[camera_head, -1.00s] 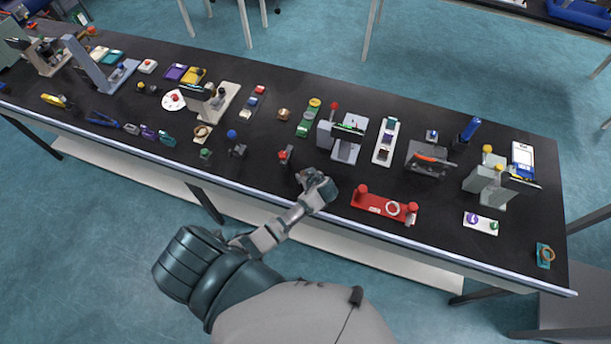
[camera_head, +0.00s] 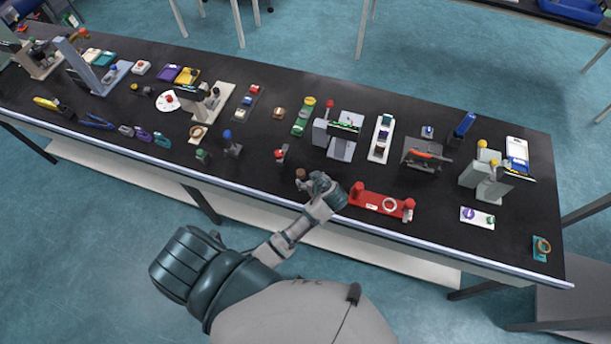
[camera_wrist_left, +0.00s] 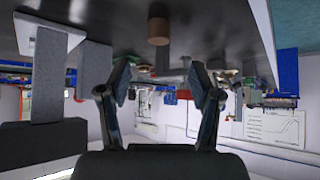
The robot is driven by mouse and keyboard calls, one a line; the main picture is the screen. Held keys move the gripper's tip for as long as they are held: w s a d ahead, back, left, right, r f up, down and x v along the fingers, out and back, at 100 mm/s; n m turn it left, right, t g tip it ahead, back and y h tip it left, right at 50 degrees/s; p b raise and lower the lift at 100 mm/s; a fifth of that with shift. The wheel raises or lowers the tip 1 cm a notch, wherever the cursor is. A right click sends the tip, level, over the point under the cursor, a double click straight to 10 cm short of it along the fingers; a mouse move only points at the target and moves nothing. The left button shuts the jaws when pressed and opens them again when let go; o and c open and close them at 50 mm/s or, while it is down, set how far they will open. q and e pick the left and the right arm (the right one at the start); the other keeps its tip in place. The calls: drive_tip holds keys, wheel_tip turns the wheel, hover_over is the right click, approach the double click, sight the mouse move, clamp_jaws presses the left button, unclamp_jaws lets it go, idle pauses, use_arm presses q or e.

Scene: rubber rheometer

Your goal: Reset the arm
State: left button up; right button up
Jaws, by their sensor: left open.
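My left gripper (camera_head: 316,183) is over the front edge of the black table (camera_head: 245,174), just left of a red stand with a white ring (camera_head: 376,203). Its two dark fingers are spread apart with nothing between them in the left wrist view (camera_wrist_left: 160,80). A small brown cylinder (camera_head: 300,174) stands on the table just beyond the fingertips. It also shows in the left wrist view (camera_wrist_left: 158,27), apart from the fingers; that view appears upside down. My right gripper is in neither view.
A small grey piece with a red top (camera_head: 281,154) stands behind the brown cylinder. A grey device with a dark screen (camera_head: 343,138) stands farther back. Several tools and devices crowd both table sides. A narrow bare strip runs along the front edge.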

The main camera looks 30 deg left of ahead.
use_arm(q)
drive_tip(key=shift+s+a+r, duration=0.3)
drive_tip(key=shift+a+r, duration=0.05)
drive_tip(key=shift+a, duration=0.15)
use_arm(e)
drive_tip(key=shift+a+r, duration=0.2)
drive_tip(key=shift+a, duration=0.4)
